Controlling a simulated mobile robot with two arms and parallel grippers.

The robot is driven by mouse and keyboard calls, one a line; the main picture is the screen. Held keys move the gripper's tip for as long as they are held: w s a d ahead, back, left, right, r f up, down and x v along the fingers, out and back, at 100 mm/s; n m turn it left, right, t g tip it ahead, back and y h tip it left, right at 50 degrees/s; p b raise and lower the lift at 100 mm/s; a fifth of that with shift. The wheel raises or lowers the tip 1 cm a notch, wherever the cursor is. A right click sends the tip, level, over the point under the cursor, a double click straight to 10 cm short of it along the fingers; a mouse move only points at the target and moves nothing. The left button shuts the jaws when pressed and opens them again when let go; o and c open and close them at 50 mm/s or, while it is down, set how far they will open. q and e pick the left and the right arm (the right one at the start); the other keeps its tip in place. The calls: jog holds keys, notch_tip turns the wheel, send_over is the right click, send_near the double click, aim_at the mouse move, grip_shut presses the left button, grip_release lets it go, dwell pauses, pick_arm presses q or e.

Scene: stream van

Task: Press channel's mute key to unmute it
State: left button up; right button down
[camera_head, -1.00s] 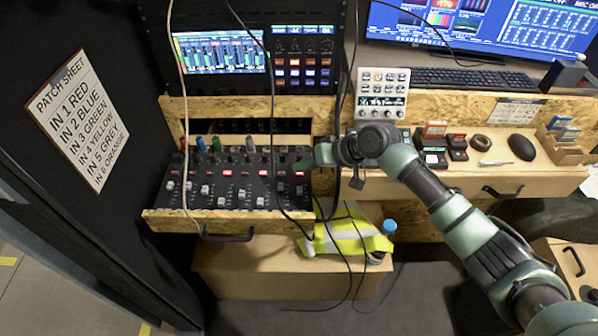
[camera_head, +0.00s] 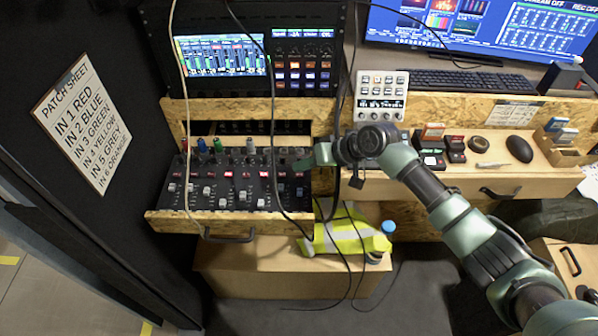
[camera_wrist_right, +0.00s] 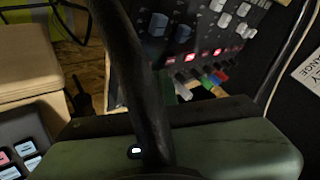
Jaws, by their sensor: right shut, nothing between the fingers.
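The mixer (camera_head: 215,196) sits in the wooden drawer at the left, with rows of knobs, faders and mute keys. Several mute keys (camera_head: 246,174) glow red in a row across it. The key at the right end of that row (camera_head: 298,175) looks dark. In the right wrist view, lit red keys (camera_wrist_right: 190,57) show beside blue and white fader caps. My right gripper (camera_head: 297,165) is shut and empty, over the right end of the mixer near that key. Whether its tip touches the panel I cannot tell. My left gripper is out of view.
Black cables (camera_head: 271,120) hang in front of the mixer and beside my right gripper. A rack screen (camera_head: 220,55) stands above it. A white keypad (camera_head: 381,95) is to the right. A yellow vest (camera_head: 345,236) lies on the box below.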

aim_at(303, 176)
notch_tip(303, 176, up, 6)
jog(key=p, duration=0.6)
dwell(0.4)
jog(key=shift+d, duration=0.1)
